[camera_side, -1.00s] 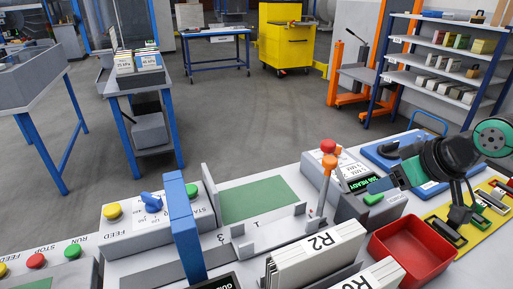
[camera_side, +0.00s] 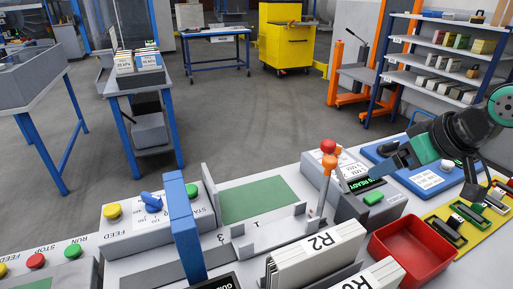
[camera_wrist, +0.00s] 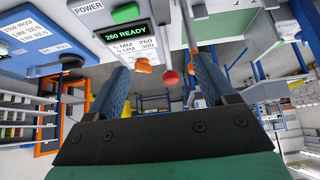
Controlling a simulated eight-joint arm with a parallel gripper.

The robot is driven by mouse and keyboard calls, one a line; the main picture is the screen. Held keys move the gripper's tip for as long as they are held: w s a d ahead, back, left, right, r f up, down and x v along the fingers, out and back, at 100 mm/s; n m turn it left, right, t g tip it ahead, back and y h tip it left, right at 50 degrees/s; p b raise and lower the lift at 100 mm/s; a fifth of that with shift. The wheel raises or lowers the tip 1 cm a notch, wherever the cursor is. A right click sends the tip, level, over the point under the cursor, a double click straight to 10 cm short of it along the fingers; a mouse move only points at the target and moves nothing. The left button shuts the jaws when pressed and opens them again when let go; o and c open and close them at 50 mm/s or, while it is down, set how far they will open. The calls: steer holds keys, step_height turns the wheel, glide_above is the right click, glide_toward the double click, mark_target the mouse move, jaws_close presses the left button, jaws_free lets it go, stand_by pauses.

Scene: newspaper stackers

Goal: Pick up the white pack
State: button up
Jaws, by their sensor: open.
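A white pack marked R2 (camera_side: 318,258) stands at the bottom centre of the side view, made of several upright white slabs. A second white pack (camera_side: 372,277) marked with an R stands to its right, cut off by the frame edge. I cannot tell which one the task means. My gripper (camera_side: 388,166) is at the right, above the bench near the display box, and apart from both packs. In the wrist view its two blue-grey fingers (camera_wrist: 160,78) are spread with nothing held between them. Neither R-marked pack can be made out in the wrist view.
A red tray (camera_side: 410,250) sits right of the packs. A box with a green-lit display (camera_side: 366,184) and an upright post with an orange knob (camera_side: 328,165) stand behind them. A blue upright (camera_side: 184,228) rises at left. A green mat (camera_side: 257,198) lies clear.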

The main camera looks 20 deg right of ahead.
steer(key=a+n+g+y, duration=0.2)
steer(key=n+y, duration=0.2)
steer(key=n, duration=0.1)
steer(key=a+n+g+y, duration=0.2)
steer(key=n+y, duration=0.2)
steer(key=n, duration=0.1)
steer(key=s+a+r+n+g+y, duration=0.1)
steer(key=a+n+g+y, duration=0.1)
steer(key=n, duration=0.4)
steer(key=shift+a+g+y, duration=0.3)
steer(key=shift+y, duration=0.6)
steer(key=shift+s+n+g+y, duration=0.15)
steer(key=shift+n+g+y, duration=0.15)
steer(key=shift+n+y, duration=0.55)
glide_toward(327, 239)
steer(key=a, duration=0.1)
steer(key=a+f, duration=0.1)
steer(key=a, duration=0.1)
steer(key=shift+a+h, duration=0.25)
steer(key=shift+h, duration=0.1)
steer(key=shift+x, duration=2.75)
steer(key=shift+c, duration=0.3)
jaws_close()
